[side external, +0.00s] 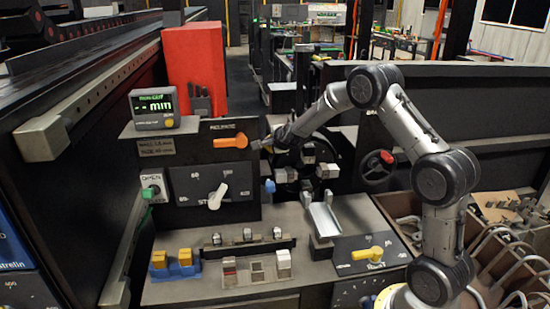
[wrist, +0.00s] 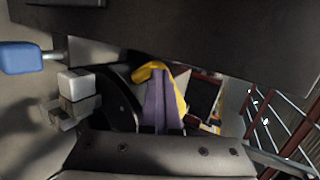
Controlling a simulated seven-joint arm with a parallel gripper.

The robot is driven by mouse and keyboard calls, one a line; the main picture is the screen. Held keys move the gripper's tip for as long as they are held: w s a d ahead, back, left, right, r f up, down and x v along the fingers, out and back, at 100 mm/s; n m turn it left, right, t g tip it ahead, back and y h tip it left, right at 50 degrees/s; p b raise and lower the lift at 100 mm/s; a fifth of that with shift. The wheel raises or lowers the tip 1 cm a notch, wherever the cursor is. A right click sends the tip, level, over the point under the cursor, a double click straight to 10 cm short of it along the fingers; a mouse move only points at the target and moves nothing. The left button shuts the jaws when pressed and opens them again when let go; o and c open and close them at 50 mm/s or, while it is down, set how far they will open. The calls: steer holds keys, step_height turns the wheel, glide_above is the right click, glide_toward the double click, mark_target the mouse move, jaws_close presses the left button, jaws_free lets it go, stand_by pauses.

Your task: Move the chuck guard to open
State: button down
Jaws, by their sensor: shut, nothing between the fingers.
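The chuck (side external: 310,160) is a dark round disc with several grey block jaws, on the right of the black control panel in the side view. Some jaws (wrist: 75,88) show at the left of the wrist view. I cannot clearly make out a separate guard; my arm crosses in front of the chuck. A blue knob (side external: 270,186) sits at the panel's right edge; a blue knob on a short rod (wrist: 20,57) shows in the wrist view. My gripper (side external: 259,146) is shut and empty, just right of the orange lever (side external: 230,142); any contact is unclear.
A digital readout (side external: 155,109) stands on top. A red block (side external: 194,68) is behind. A metal channel (side external: 324,220) and yellow lever (side external: 368,253) lie in front.

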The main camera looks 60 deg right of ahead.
steer(key=shift+w+d+r, duration=0.1)
steer(key=shift+d, duration=0.15)
steer(key=f+v, duration=0.1)
steer(key=v, duration=1.3)
steer(key=shift+s+a, duration=0.25)
steer(key=shift+a, duration=0.1)
steer(key=shift+f, duration=0.1)
steer(key=shift+a, duration=0.1)
steer(key=s+a+r+n+t+y, duration=0.2)
steer(key=a+r+n+t+y, duration=0.15)
steer(key=a+r, duration=0.75)
steer(key=s+a+r+n+y, duration=0.3)
steer(key=s+a+r+n, duration=0.1)
steer(key=s+a+n, duration=0.3)
steer(key=s+f+n+g, duration=0.4)
steer(key=s+f+n, duration=0.2)
steer(key=s, duration=0.4)
steer(key=s+a+f+n+g, duration=0.1)
steer(key=s+f+n+g, duration=0.3)
steer(key=s+f+n, duration=0.2)
steer(key=s+n, duration=0.2)
steer(key=s, duration=0.2)
steer(key=shift+s+f, duration=0.15)
steer(key=shift+s, duration=0.05)
